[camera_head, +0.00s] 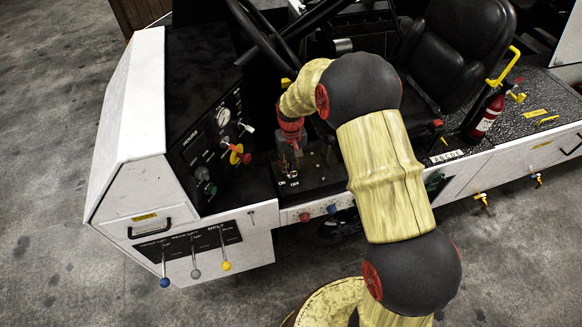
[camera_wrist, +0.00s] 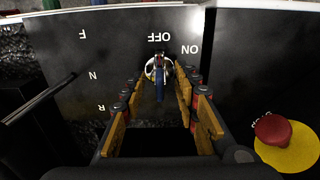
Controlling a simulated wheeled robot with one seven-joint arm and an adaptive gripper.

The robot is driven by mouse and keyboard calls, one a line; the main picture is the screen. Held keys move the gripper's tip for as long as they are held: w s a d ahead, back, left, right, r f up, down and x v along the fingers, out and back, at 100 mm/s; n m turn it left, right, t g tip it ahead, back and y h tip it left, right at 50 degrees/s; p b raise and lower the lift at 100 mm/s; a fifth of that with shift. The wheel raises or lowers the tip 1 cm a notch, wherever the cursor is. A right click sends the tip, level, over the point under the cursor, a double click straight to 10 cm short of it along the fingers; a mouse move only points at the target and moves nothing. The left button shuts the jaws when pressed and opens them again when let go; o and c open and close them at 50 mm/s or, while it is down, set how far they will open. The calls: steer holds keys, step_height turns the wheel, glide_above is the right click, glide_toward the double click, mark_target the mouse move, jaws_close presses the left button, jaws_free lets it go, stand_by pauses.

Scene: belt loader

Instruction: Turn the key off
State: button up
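The key (camera_wrist: 160,80) is in the wrist view, a small part with a blue piece standing out of a round metal switch on a black panel (camera_wrist: 120,50). The white ON and OFF labels beside it appear upside down. My gripper (camera_wrist: 161,92) is open, with one finger on each side of the key and gaps to both. In the head view my gripper (camera_head: 290,150) points down above the switch (camera_head: 292,175), close to the ON and OFF labels. It hides part of the key there. I cannot tell which label the key points to.
A red button on a yellow disc (camera_wrist: 285,148) is at lower right in the wrist view. In the head view a gauge panel (camera_head: 215,140) is left of my gripper, a steering wheel (camera_head: 255,40) above, and a black seat (camera_head: 460,50) at right. Coloured levers (camera_head: 195,270) stick out in front.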

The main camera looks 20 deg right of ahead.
step_height(320, 180, up, 11)
steer(key=shift+f, duration=0.15)
steer(key=shift+s+f, duration=0.1)
stand_by(0.5)
steer(key=s+r+t+b, duration=0.1)
steer(key=s+r, duration=0.4)
steer(key=s, duration=0.5)
steer(key=s+r+t+b, duration=0.2)
steer(key=s+r, duration=0.4)
steer(key=s, duration=0.4)
steer(key=s+r+t+b, duration=0.1)
steer(key=s+r, duration=0.4)
steer(key=s, duration=0.5)
steer(key=shift+a+r+t, duration=0.15)
steer(key=shift+r+t, duration=0.15)
steer(key=shift+t, duration=0.5)
